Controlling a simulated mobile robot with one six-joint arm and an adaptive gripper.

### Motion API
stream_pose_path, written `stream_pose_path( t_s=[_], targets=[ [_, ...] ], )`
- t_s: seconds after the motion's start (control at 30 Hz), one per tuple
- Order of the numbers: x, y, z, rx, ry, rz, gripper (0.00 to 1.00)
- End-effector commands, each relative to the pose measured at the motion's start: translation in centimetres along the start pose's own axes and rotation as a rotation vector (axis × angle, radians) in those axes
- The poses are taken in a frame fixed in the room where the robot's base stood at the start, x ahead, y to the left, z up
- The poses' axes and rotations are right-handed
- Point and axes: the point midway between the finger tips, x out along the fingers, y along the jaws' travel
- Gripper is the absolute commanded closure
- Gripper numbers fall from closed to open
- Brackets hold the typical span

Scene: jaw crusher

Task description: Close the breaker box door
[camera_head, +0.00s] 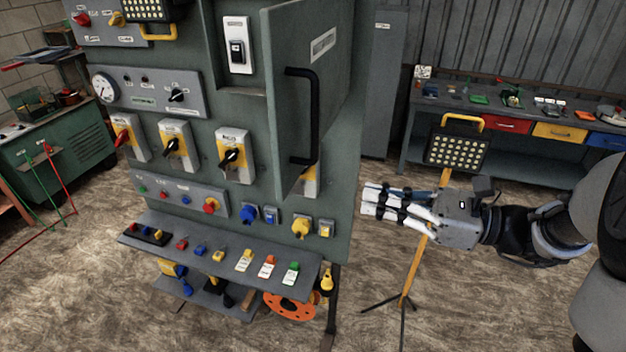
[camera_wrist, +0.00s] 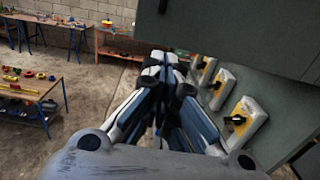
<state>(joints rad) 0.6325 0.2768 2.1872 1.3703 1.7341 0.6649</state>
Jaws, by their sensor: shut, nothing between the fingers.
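The breaker box door (camera_head: 308,95) is a grey-green panel with a black bar handle (camera_head: 313,115) and a white label. It stands open, swung out from the cabinet (camera_head: 240,105), in the head view. A white breaker switch (camera_head: 237,45) shows on the panel left of the door. My gripper (camera_head: 363,201) is shut and empty, right of the door and lower than its handle, apart from it. In the wrist view my gripper (camera_wrist: 168,62) points along the cabinet front, and a grey-green panel edge (camera_wrist: 230,35), likely the door, fills the top right.
Yellow rotary switches (camera_head: 234,155) line the cabinet front. A shelf (camera_head: 225,262) with small coloured parts juts out below. A work lamp on a yellow stand (camera_head: 457,148) stands behind my gripper. A bench with coloured drawers (camera_head: 505,123) is at the back right.

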Motion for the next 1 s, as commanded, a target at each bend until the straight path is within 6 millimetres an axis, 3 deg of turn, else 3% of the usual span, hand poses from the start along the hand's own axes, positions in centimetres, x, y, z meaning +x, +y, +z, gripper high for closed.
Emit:
stream_pose_path(
  t_s=[0.3,0.5,0.7,1.0],
  targets=[
    [7.0,0.2,0.1,-0.003,0.003,0.008,1.0],
    [10.1,0.2,0.0,-0.002,0.003,0.005,1.0],
    [11.4,0.1,0.0,-0.003,0.003,0.001,1.0],
    [11.5,0.1,-0.1,-0.003,0.004,0.001,1.0]
  ],
)
